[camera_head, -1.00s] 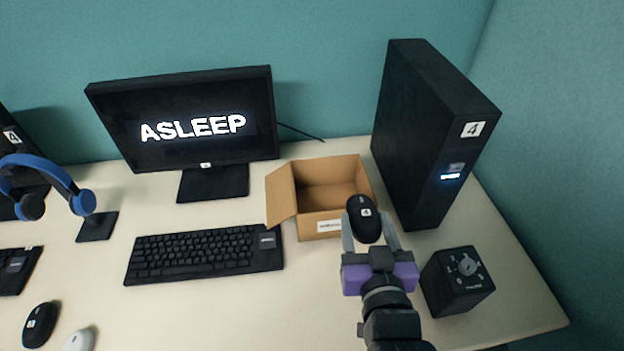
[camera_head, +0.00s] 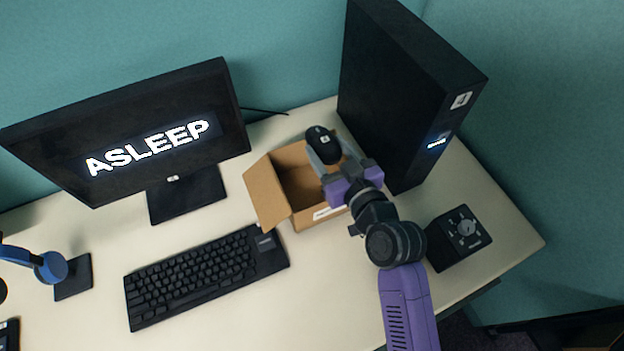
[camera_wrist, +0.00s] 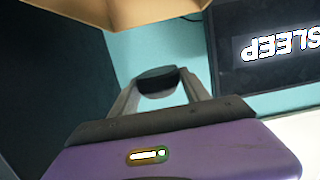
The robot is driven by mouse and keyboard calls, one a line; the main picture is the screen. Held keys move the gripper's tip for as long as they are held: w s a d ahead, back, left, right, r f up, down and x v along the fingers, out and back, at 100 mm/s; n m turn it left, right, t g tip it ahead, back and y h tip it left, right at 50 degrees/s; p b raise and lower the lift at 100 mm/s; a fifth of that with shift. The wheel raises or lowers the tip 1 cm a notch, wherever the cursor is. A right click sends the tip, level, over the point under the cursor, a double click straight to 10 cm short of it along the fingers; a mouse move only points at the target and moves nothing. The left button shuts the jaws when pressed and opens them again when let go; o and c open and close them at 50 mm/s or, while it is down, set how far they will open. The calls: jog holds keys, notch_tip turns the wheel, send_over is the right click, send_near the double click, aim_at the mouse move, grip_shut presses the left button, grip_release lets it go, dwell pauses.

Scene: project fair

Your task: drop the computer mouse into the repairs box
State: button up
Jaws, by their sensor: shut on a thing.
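The black computer mouse (camera_head: 323,143) with a small white label is held up between the fingers of my gripper (camera_head: 325,160). My gripper is shut on it. In the wrist view the mouse (camera_wrist: 157,79) shows between the two fingertips. The open cardboard repairs box (camera_head: 271,196) stands on the desk, with one flap folded out to the left and a white label on its front. In the head view the mouse and gripper overlap the box's back right part. The mouse appears above the box; its exact height is hard to tell. The gripper hides part of the box's inside.
A tall black computer tower (camera_head: 405,85) stands close right of the box. A monitor (camera_head: 130,135) reading ASLEEP is at the left, with a keyboard (camera_head: 205,275) in front. A black dial box (camera_head: 459,238) sits at the right, and a blue headset (camera_head: 45,265) at far left.

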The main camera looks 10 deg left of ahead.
jog(key=shift+d+f+b, duration=0.1)
jog(key=shift+f+b, duration=1.3)
jog(key=shift+f, duration=0.9)
jog(key=o, duration=1.5)
jog(key=shift+s, duration=0.1)
jog(key=b+v, duration=0.1)
jog(key=v, duration=0.6)
jog(key=shift+s+d+r, duration=0.1)
jog(key=shift+s+d, duration=0.15)
